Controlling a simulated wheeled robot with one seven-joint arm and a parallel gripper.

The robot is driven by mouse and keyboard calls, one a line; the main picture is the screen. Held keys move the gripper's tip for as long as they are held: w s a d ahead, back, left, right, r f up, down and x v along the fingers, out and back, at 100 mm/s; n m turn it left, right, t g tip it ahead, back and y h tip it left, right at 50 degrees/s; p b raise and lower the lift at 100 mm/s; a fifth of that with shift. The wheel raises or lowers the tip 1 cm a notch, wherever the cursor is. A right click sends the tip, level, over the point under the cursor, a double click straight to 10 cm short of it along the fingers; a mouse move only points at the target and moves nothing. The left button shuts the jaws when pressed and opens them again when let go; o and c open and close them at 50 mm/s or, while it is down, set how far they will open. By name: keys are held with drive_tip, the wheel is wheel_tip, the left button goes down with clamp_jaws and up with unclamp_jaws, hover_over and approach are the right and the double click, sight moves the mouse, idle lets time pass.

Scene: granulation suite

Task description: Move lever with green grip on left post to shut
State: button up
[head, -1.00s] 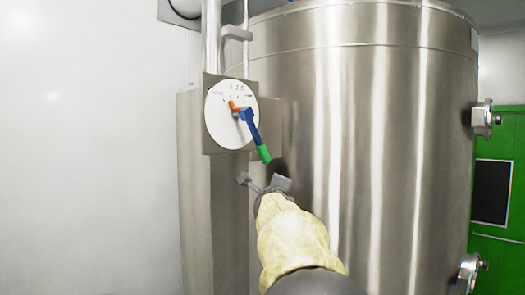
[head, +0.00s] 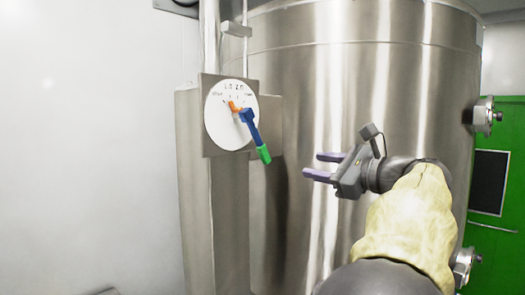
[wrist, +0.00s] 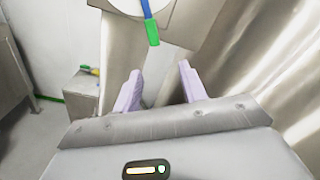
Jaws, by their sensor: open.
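The lever is a blue arm (head: 250,124) with a green grip (head: 264,154) at its lower end. It is mounted on a white round dial (head: 222,125) with an orange pointer (head: 234,106), on a grey plate on the left post (head: 228,215). The lever points down and to the right. My gripper (head: 314,166) is open and empty, to the right of the green grip and apart from it, its fingers pointing left. In the wrist view the green grip (wrist: 152,32) shows beyond and above the fingers. The dial's small lettering is hard to read.
A large shiny steel tank (head: 350,90) stands right behind the lever and my gripper. A green door (head: 492,215) is at the far right. A grey box (wrist: 83,92) with small coloured items on it shows at left in the wrist view.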

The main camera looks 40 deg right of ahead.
sight(267, 155)
drive_tip(key=shift+s+a+r+y, duration=0.2)
drive_tip(key=shift+s+y, duration=0.05)
drive_tip(key=shift+s, duration=0.15)
drive_tip(key=shift+s+a+r+y, duration=0.2)
drive_tip(key=shift+s+y, duration=0.05)
drive_tip(key=shift+s, duration=0.15)
drive_tip(key=shift+w, duration=0.1)
drive_tip(key=w+p, duration=0.2)
drive_tip(key=w, duration=0.3)
drive_tip(key=w+a+p, duration=0.1)
drive_tip(key=w+p, duration=0.2)
drive_tip(key=w, duration=0.2)
drive_tip(key=w+a+p, duration=0.1)
drive_tip(key=w+p, duration=0.1)
drive_tip(key=w, duration=0.4)
drive_tip(key=shift+w+a+r, duration=0.1)
drive_tip(key=shift+a, duration=0.15)
drive_tip(key=shift+w+p, duration=0.3)
drive_tip(key=shift+w, duration=0.15)
drive_tip(key=shift+c, duration=0.4)
drive_tip(key=shift+a, duration=0.1)
clamp_jaws()
